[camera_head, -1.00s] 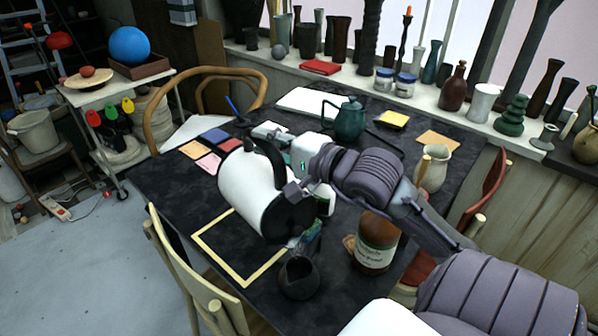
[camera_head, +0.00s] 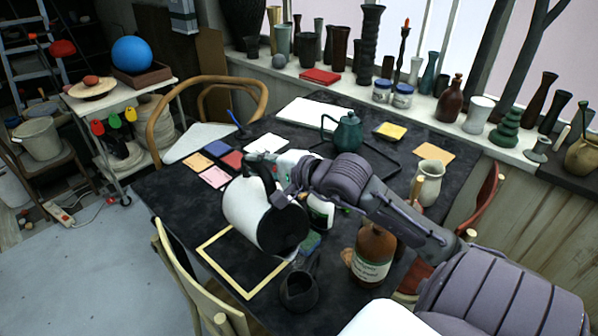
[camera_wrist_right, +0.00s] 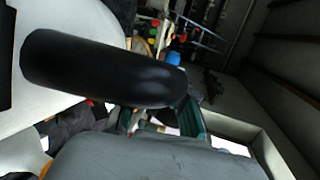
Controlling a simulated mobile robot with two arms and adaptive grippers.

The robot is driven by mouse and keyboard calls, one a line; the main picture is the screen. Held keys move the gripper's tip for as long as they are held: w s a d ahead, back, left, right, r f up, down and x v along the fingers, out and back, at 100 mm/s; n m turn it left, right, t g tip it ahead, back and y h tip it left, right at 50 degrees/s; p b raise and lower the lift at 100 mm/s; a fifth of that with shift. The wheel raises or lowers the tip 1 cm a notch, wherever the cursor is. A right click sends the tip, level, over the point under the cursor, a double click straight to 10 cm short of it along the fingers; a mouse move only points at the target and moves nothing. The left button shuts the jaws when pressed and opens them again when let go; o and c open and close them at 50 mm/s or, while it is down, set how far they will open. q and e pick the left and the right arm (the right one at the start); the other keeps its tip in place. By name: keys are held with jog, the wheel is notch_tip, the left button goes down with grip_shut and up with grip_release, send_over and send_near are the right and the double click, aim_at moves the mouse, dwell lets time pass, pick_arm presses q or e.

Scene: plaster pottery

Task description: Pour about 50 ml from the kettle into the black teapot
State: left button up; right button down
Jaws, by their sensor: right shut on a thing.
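The white kettle (camera_head: 250,208) with a black handle and black base is held above the table, tilted on its side with its base toward the lower right. My right gripper (camera_head: 284,172) is shut on its black handle, which fills much of the right wrist view (camera_wrist_right: 100,70). I cannot make out its spout or any liquid. A black pot (camera_head: 298,290), likely the black teapot, stands on the dark table below and right of the kettle, apart from it. A dark teal teapot (camera_head: 347,133) stands farther back. My left gripper is not in view.
A brown labelled bottle (camera_head: 373,256) stands right of the black pot, below my right arm. A yellow-edged square (camera_head: 222,262) lies in front of the kettle. Coloured tiles (camera_head: 214,177) lie left, and a pale jug (camera_head: 428,182) stands right. Chairs surround the table.

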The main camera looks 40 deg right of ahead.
jog(key=shift+w+r, duration=0.15)
jog(key=shift+w+d+p, duration=0.1)
jog(key=shift+w+p, duration=0.15)
jog(key=shift+p, duration=0.4)
jog(key=shift+w+f+g+p, duration=0.2)
jog(key=shift+f+g+p, duration=0.1)
jog(key=shift+g+p, duration=0.1)
jog(key=shift+w+d+f, duration=0.1)
jog(key=shift+w+f, duration=0.1)
jog(key=shift+f, duration=0.05)
jog(key=shift+w+f, duration=0.15)
jog(key=shift+f, duration=0.2)
jog(key=shift+p, duration=0.3)
